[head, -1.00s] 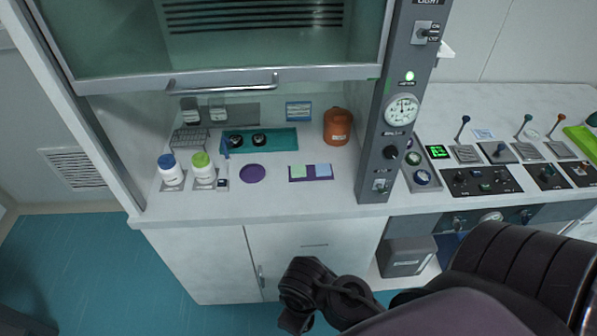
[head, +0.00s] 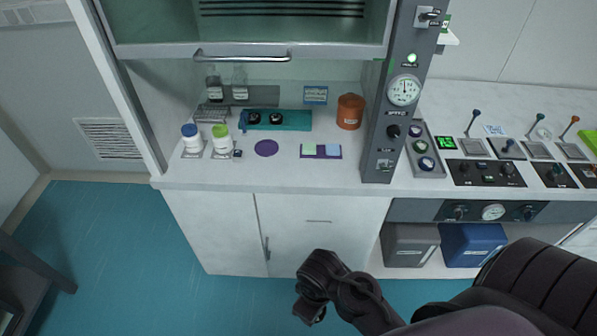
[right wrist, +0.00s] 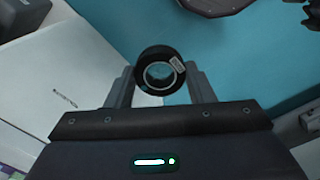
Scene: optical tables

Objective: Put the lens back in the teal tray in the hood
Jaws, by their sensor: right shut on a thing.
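The lens (right wrist: 160,71) is a black ring with a clear centre and a small label. My right gripper (right wrist: 160,84) is shut on it, one finger on each side, in the right wrist view. In the head view my right arm comes in from the lower right, and its gripper and the lens cannot be made out there. The teal tray (head: 298,120) lies inside the hood toward the back. Two dark round pieces (head: 254,118) (head: 276,118) sit in its left part, and its right part looks bare. My left gripper is not in view.
The hood sash (head: 245,52) is raised. White bottles with blue (head: 191,142) and green (head: 221,144) caps, a purple disc (head: 266,148) and a purple strip (head: 321,152) stand before the tray. An orange container (head: 350,112) is right of it. A grey control post (head: 393,120) bounds the opening.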

